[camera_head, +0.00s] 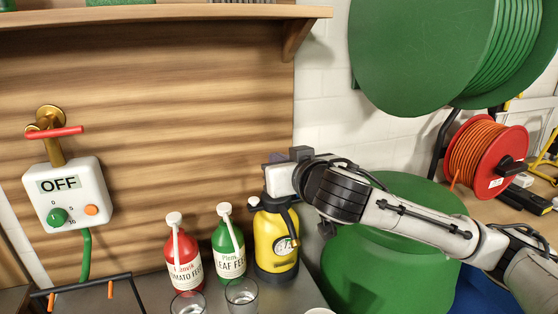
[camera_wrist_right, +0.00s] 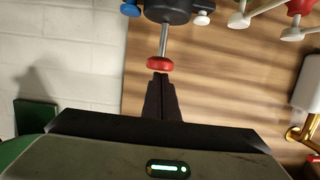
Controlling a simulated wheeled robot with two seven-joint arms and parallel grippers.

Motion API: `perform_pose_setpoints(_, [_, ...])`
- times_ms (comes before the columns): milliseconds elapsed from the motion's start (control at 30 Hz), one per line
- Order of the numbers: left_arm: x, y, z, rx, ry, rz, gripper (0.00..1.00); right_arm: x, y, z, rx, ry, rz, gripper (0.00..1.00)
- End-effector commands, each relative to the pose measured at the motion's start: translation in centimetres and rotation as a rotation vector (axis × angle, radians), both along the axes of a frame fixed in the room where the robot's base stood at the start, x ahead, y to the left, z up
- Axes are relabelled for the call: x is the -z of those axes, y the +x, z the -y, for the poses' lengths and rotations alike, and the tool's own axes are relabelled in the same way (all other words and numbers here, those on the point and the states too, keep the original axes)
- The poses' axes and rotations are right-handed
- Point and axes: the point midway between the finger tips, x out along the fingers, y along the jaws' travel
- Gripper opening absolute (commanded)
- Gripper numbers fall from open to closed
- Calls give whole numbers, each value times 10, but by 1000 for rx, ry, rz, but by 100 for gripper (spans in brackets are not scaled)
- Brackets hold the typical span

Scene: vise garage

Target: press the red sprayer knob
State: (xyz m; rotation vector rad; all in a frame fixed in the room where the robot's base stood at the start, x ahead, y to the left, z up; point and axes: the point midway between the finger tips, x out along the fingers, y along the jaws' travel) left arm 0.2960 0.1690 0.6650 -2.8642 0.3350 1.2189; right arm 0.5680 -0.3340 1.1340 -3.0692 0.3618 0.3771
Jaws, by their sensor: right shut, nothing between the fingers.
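The yellow sprayer (camera_head: 276,243) stands upright on the bench, with my right wrist and gripper over its top in the head view. That arm hides the red sprayer knob there. In the right wrist view the red knob (camera_wrist_right: 160,64) sits on the end of a metal rod from the sprayer's dark pump top (camera_wrist_right: 168,9). My right gripper (camera_wrist_right: 160,77) is shut and empty, its fingertips right at the knob's edge. I cannot tell whether they touch it. My left gripper is in neither view.
A red bottle (camera_head: 184,262) and a green bottle (camera_head: 228,250) stand left of the sprayer, with glasses (camera_head: 241,295) in front. A large green container (camera_head: 390,270) is below my right arm. A wooden back panel (camera_head: 190,110) rises behind, with a shelf (camera_head: 160,14) above.

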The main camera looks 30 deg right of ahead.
Motion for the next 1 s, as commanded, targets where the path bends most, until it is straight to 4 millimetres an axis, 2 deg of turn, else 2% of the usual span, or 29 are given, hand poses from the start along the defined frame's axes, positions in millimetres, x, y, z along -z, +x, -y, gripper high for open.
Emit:
perform_pose_setpoints(233, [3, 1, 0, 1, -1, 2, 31, 4, 0, 0, 0, 0, -1, 0])
perform_pose_setpoints(533, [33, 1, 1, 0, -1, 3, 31, 45, 0, 0, 1, 3, -4, 0])
perform_pose_setpoints(867, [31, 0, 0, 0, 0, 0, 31, 45, 0, 0, 2, 1, -12, 0])
perform_pose_setpoints(1000, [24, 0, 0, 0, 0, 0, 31, 39, 0, -1, 1, 2, -13, 0])
